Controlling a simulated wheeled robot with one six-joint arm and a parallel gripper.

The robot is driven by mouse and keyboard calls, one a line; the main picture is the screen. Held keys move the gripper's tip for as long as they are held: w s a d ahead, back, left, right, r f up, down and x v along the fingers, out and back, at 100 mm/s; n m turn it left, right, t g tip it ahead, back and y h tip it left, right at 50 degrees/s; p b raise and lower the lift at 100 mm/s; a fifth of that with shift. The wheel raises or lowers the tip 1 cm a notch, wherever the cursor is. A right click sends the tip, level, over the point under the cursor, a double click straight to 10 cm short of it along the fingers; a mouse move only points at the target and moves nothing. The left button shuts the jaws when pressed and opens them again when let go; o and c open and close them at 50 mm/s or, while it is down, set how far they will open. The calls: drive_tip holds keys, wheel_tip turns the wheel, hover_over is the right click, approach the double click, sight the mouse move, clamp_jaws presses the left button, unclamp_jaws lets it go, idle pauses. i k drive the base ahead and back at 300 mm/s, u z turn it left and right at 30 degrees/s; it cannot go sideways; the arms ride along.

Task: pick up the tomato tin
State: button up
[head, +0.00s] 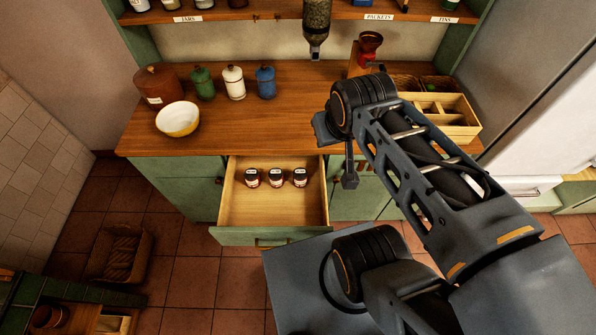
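I cannot make out a tomato tin for certain. A green tin or jar (449,4) is cut off by the top edge of the head view, above a shelf label reading "TINS". Three small jars (275,178) with dark lids and pale labels stand in a row in the open drawer (231,207).
The wooden counter (305,117) holds a yellow bowl (178,119), a brown pot, several canisters (235,83), a red grinder (369,45) and a divided wooden box (452,128). A hopper (316,22) hangs below the shelf (230,14). A basket (121,253) stands on the floor.

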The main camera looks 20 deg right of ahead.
sight(300, 174)
drive_tip(key=u, duration=3.65)
drive_tip(key=k, duration=0.6)
drive_tip(key=z, duration=1.15)
